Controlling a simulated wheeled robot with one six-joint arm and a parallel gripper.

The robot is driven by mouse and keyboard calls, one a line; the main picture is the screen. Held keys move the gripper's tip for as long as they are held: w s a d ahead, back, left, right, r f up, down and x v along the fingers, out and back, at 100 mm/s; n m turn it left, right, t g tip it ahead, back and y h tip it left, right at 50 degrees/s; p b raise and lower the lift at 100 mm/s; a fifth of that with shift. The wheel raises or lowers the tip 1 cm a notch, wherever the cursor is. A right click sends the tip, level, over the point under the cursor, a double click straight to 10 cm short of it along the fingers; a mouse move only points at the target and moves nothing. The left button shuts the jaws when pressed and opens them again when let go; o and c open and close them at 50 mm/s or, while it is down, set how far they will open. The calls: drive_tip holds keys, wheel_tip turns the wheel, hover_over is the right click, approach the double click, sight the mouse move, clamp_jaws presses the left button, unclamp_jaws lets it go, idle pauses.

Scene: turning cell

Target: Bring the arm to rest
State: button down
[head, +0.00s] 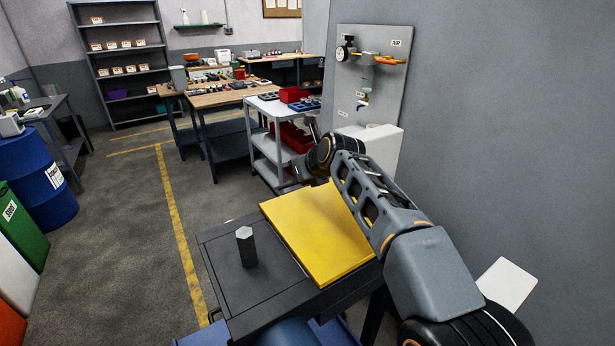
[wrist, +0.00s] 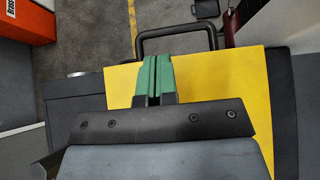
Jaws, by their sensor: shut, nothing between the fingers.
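My arm reaches from the lower right of the head view up over the yellow panel (head: 315,235), with its far end in front of the white shelf cart. In the wrist view my gripper (wrist: 152,73) has green fingertips pressed together with nothing between them. The fingers are above the yellow panel (wrist: 245,95), near its edge by a black bar handle (wrist: 178,34). In the head view I cannot make out the fingertips clearly.
A dark upright hexagonal bar (head: 246,248) stands on the dark surface beside the panel. The white shelf cart (head: 262,145) with red bins is beyond the arm. An air panel (head: 375,85) is on the right wall.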

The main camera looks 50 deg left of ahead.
drive_tip(key=shift+s+a+f, duration=0.15)
drive_tip(key=shift+s, duration=0.05)
drive_tip(key=shift+s+d+r, duration=0.1)
drive_tip(key=shift+d+r, duration=0.1)
drive_tip(key=shift+r, duration=0.1)
drive_tip(key=shift+b+v, duration=0.3)
drive_tip(key=shift+v, duration=0.6)
drive_tip(key=shift+d, duration=0.1)
